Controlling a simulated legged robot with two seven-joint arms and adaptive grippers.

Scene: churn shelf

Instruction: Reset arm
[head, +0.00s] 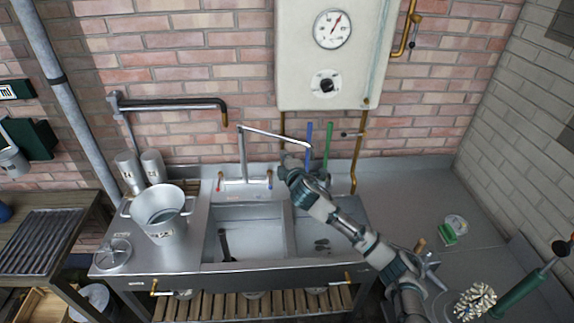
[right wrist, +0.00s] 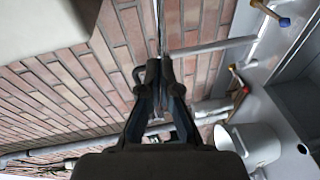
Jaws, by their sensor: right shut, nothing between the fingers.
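My right arm comes in from the lower right in the head view. My right gripper (head: 289,165) is above the back of the sink, just right of the tall tap (head: 242,152). In the right wrist view the gripper's dark fingers (right wrist: 158,68) are together and hold nothing. The brick wall lies beyond them. A tap pipe (right wrist: 198,47) crosses just past the fingertips; I cannot tell whether they touch it. My left gripper is in neither view.
A steel sink (head: 246,214) has a dark object in its left basin. A metal pot (head: 160,212) stands on the left counter, and it also shows in the right wrist view (right wrist: 258,143). A gauge boiler (head: 333,70) hangs above.

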